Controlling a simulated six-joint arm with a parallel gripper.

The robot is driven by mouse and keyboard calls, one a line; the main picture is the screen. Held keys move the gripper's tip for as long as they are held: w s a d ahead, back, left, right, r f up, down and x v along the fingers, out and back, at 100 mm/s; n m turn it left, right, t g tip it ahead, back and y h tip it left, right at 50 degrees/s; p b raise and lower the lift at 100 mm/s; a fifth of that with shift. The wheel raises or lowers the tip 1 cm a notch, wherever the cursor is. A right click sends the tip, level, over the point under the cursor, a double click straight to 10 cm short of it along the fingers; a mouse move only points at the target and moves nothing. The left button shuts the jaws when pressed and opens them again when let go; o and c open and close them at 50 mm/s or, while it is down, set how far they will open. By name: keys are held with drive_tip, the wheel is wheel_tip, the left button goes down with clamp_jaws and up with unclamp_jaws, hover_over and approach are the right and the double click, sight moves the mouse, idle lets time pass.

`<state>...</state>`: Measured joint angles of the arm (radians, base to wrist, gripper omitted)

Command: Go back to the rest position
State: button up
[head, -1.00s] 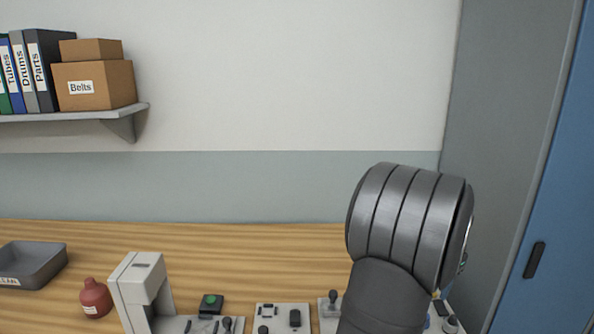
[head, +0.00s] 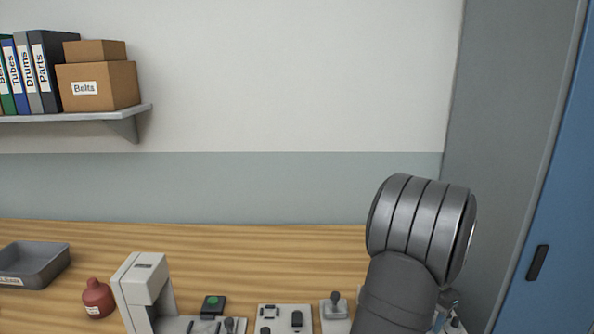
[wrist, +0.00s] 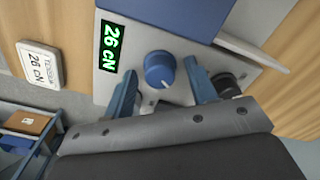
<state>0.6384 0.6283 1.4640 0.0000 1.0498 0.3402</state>
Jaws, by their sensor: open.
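My gripper (wrist: 160,70) shows in the wrist view with its two blue fingers spread apart. A round blue knob (wrist: 159,69) on a grey panel (wrist: 185,48) appears between the fingertips in the picture. The fingers look clear of it, but I cannot tell the exact distance. Nothing is held. In the head view my dark arm stands at the lower right, and its rounded grey joint hides most of what is behind it. The gripper itself is mostly hidden there.
A green display (wrist: 110,47) reads 26 cN, beside a white label card (wrist: 40,64). In the head view a grey tray (head: 35,262), red bottle (head: 97,298), pale upright stand (head: 140,285) and small control boxes (head: 285,317) line the bench. A blue door (head: 555,200) is at right.

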wheel_tip(320, 180, up, 18)
wheel_tip(320, 180, down, 18)
drive_tip(key=shift+f, duration=0.1)
drive_tip(key=n, duration=1.2)
drive_tip(key=shift+n, duration=0.4)
drive_tip(key=n, duration=0.4)
idle(0.4)
idle(1.4)
